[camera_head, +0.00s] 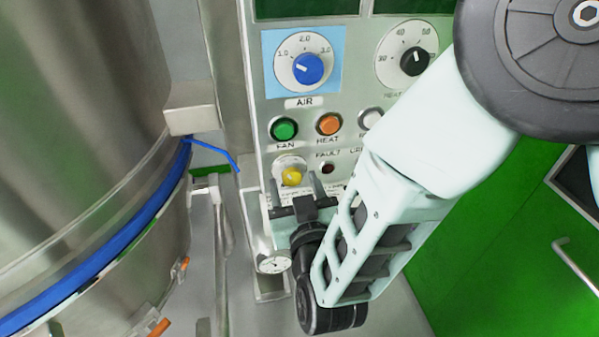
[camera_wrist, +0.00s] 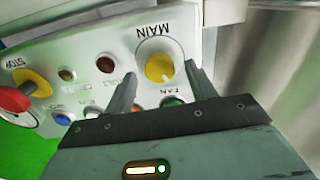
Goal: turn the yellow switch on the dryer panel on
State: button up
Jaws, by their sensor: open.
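The yellow switch (camera_head: 291,176) is a round knob on a pale disc, low on the left side of the dryer panel (camera_head: 354,98), below the green FAN button. It also shows in the wrist view (camera_wrist: 159,68), where the panel appears upside down and the switch is labelled MAIN. My gripper (camera_head: 294,184) is open just in front of the switch. In the wrist view my fingertips (camera_wrist: 160,72) stand on either side of the switch, with nothing held. I cannot tell whether they touch it. The exact angle of the switch is hard to read.
Above the switch are the green FAN button (camera_head: 284,129), the orange HEAT button (camera_head: 329,124) and the blue AIR dial (camera_head: 308,68). A small dark FAULT lamp (camera_head: 328,168) is close at right. A red stop button (camera_wrist: 14,99) shows in the wrist view. A steel vessel (camera_head: 85,130) stands at left.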

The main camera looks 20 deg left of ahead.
jog(key=shift+w+a, duration=0.15)
jog(key=shift+w, duration=0.15)
jog(key=c, duration=1)
